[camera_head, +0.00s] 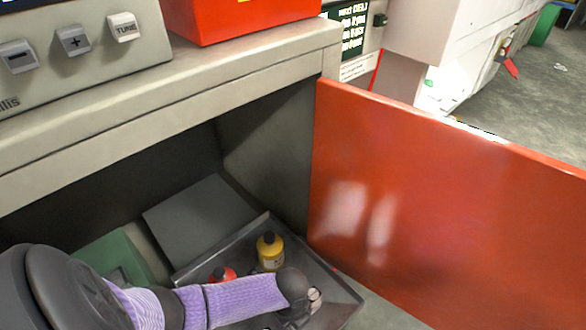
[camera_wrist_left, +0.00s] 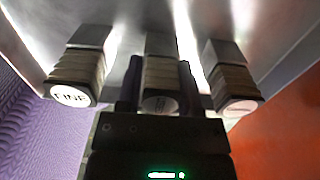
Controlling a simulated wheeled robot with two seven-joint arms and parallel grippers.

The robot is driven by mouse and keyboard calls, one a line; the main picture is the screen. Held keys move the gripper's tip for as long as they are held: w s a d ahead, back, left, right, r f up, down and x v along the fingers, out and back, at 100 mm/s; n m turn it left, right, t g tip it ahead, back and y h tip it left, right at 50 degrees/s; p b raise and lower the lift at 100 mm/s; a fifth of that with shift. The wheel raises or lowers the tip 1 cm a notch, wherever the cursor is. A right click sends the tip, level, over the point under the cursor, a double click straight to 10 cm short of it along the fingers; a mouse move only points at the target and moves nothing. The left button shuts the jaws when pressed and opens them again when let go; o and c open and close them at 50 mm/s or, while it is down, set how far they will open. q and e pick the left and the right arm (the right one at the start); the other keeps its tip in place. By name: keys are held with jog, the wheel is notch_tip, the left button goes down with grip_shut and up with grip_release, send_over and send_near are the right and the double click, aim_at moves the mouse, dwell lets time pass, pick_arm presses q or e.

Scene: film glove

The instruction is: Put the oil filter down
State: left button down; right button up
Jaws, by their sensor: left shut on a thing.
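My left gripper (camera_head: 300,302) is low over the front right of a dark grey tray (camera_head: 345,297) inside the cabinet; a small beige-and-white piece shows at its tip. I take this middle piece (camera_wrist_left: 160,102) as the oil filter. Its likeness to its neighbours (camera_wrist_left: 78,80) (camera_wrist_left: 232,82) is plain. Whether it touches the tray is hard to tell. My right gripper is not in view.
A yellow bottle (camera_head: 270,252) with a black cap and a red item (camera_head: 222,274) stand in the tray. A grey box (camera_head: 200,216) and a green object (camera_head: 115,257) lie left of it. An open orange-red door (camera_head: 450,200) bounds the right side; a worktop (camera_head: 180,88) overhangs.

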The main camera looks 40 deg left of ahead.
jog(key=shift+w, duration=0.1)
pick_arm(q)
jog(key=shift+c, duration=1.3)
grip_release()
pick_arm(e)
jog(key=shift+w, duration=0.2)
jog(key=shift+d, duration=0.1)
pick_arm(q)
jog(key=shift+w+r, duration=0.1)
jog(key=shift+r, duration=0.1)
notch_tip(320, 180, up, 12)
jog(key=p, duration=0.9)
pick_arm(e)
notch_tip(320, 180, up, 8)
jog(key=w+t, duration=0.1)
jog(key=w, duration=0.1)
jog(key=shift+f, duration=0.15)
